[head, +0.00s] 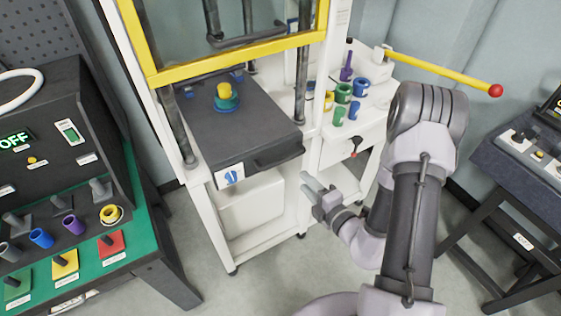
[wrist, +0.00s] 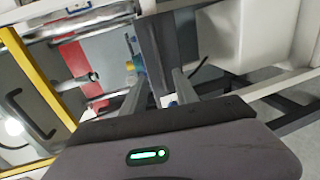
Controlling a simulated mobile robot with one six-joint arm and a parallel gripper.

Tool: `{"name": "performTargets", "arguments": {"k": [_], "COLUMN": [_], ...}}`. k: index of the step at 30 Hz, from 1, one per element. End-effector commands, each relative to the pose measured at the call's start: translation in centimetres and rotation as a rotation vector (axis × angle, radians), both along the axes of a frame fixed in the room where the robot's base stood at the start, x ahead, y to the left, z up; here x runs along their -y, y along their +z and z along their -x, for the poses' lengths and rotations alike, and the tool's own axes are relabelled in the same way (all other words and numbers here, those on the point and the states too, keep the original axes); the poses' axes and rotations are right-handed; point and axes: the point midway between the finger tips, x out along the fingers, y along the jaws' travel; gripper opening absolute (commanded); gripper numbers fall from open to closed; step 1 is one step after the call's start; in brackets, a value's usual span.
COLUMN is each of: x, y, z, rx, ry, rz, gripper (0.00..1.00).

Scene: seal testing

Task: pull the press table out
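The press table (head: 232,122) is a dark grey slab between the white press's posts, reaching past them at its front. A dark handle bar (head: 278,157) is on its front face, right of a white label with a blue mark (head: 231,175). A teal and yellow round part (head: 226,98) stands on it. My gripper (head: 308,183) is in front of the press, below and to the right of the handle, apart from it. In the wrist view my gripper's two fingers (wrist: 158,90) are spread with nothing held, and a dark slab (wrist: 157,45), seemingly the table, is ahead of them.
The yellow-framed guard (head: 235,55) is above the table. To the right, a white side shelf (head: 375,125) holds several coloured cups, and a yellow lever with a red ball (head: 450,72) sticks out above. A green-topped control bench (head: 145,225) is at left. The floor before the press is open.

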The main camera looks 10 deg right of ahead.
Motion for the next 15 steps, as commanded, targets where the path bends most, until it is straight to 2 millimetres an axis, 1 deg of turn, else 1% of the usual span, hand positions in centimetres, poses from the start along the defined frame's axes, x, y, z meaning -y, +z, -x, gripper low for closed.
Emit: {"name": "performTargets", "arguments": {"k": [1, 3, 9, 12, 15], "x": [-0.7, -1.4, -3.0, -3.6, -4.0], "y": [-0.4, -0.9, -2.0, -2.4, -2.6], "z": [-1.5, -3.5, -8.7, -10.5, -11.8], "rx": [0.005, 0.005, 0.006, 0.005, 0.004], "ry": [0.008, 0.009, 0.006, 0.006, 0.005], "rz": [0.004, 0.004, 0.002, 0.002, 0.001], "gripper": [0.36, 0.36, 0.36, 0.36, 0.36]}}
